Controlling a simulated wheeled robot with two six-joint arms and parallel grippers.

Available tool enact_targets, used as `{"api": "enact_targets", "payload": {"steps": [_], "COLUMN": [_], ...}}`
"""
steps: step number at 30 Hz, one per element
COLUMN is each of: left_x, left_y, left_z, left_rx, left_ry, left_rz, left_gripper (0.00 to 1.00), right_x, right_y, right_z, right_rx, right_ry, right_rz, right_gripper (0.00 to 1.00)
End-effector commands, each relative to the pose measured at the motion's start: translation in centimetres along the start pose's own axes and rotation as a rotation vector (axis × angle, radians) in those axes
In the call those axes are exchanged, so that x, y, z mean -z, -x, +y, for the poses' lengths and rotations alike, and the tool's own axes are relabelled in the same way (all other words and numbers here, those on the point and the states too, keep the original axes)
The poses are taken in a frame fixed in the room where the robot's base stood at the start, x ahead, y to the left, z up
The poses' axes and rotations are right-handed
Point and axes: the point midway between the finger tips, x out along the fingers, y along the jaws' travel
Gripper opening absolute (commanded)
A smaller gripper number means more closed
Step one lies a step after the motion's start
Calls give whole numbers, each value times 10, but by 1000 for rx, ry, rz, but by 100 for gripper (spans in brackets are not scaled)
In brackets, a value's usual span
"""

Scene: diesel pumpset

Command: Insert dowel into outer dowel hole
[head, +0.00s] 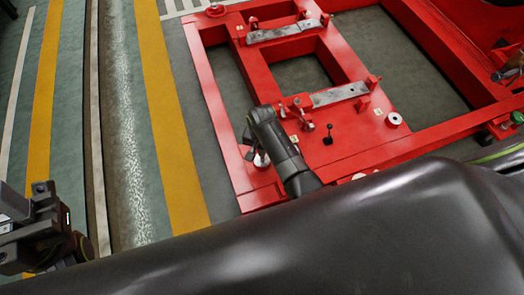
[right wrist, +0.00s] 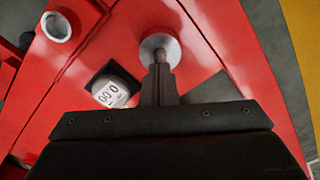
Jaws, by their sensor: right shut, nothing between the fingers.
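My right gripper (head: 256,150) reaches down over the near left corner of the red frame (head: 226,105). In the right wrist view its fingers (right wrist: 160,72) are shut, with nothing held between them. Just beyond the fingertips is a round pale metal disc (right wrist: 152,42) on the red surface, with a small brownish pin-like end (right wrist: 160,56) at its middle. It may be the dowel; the fingers hide its lower part, and I cannot tell how deep it sits. The disc also shows beside the gripper in the head view (head: 261,161). My left gripper (head: 42,225) is partly visible at the left edge, its jaws unclear.
A pale ring (right wrist: 57,27) lies farther left there. Metal plates (head: 338,95) (head: 285,31) and several red posts stand on the frame. Open floor with yellow stripes (head: 170,120) lies left of it.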

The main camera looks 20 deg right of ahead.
Motion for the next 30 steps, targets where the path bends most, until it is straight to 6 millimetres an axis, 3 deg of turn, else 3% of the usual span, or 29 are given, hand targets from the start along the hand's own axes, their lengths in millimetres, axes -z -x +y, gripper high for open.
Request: {"api": "enact_targets", "payload": {"steps": [30], "left_x": [0], "left_y": [0], "left_z": [0], "left_rx": [1], "left_ry": [1], "left_rz": [-4], "left_gripper": [41], "right_x": [0], "right_y": [-5], "right_z": [0], "right_rx": [0], "right_ry": [0], "right_rz": [0], "right_gripper": [0]}}
